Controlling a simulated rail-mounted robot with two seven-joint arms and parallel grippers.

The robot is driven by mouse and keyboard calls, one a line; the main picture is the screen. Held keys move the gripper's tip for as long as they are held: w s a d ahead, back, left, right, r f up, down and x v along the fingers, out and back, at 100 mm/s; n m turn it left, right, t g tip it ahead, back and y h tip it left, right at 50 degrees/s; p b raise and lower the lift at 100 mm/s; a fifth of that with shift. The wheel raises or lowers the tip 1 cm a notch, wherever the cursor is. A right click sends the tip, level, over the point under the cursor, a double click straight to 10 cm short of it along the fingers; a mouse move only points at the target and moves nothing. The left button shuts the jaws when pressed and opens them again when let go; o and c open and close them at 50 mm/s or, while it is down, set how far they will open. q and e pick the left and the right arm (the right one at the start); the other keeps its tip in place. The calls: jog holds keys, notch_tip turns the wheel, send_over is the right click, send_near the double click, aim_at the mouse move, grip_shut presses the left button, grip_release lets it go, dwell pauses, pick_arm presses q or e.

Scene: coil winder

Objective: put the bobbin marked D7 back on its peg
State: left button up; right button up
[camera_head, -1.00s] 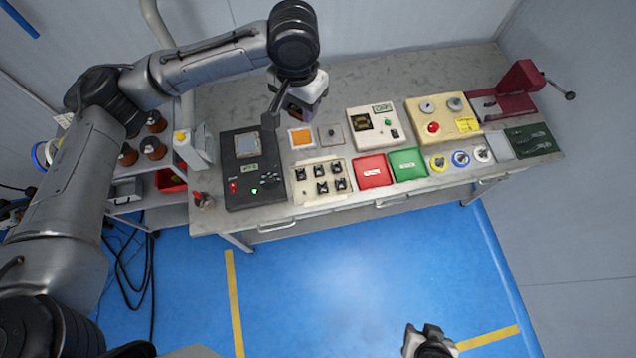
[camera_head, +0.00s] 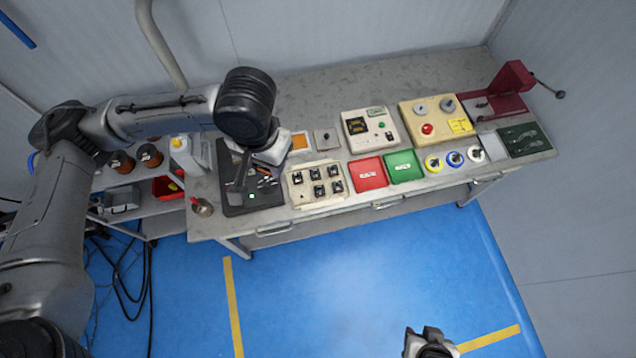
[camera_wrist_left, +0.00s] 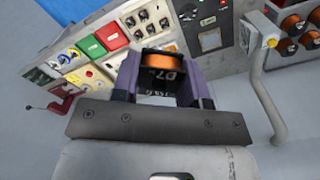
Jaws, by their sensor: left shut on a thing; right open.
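My left gripper (camera_wrist_left: 160,80) is shut on a bobbin (camera_wrist_left: 160,62) with copper-orange winding and a black flange. White lettering on the flange reads D7, turned upside down in the left wrist view. In the head view the left gripper (camera_head: 243,185) hangs over the black panel unit (camera_head: 228,202) at the bench's left end; its bobbin cannot be made out there. My right gripper (camera_head: 430,343) is open and empty at the bottom edge, over the floor. More copper bobbins (camera_head: 150,156) stand on the shelf rack left of the bench. No empty peg can be made out.
A grey-white box with a yellow knob (camera_head: 184,155) stands between rack and panel unit. A switch board (camera_head: 317,184), red tray (camera_head: 368,174) and green tray (camera_head: 404,166) lie to the right. The front floor (camera_head: 340,280) is clear.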

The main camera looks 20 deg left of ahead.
pick_arm(q)
jog(key=shift+f, duration=0.1)
jog(key=n+b, duration=0.7)
jog(key=b, duration=1.4)
send_over(301, 195)
jog(key=f, duration=4.2)
jog(key=shift+s, duration=0.4)
jog(key=shift+w+d+f, duration=0.15)
jog(key=shift+w, duration=0.25)
notch_tip(301, 195, down, 5)
jog(key=b, duration=0.6)
jog(key=shift+r+b, duration=0.2)
jog(key=shift+b, duration=0.1)
jog(key=shift+f, duration=0.15)
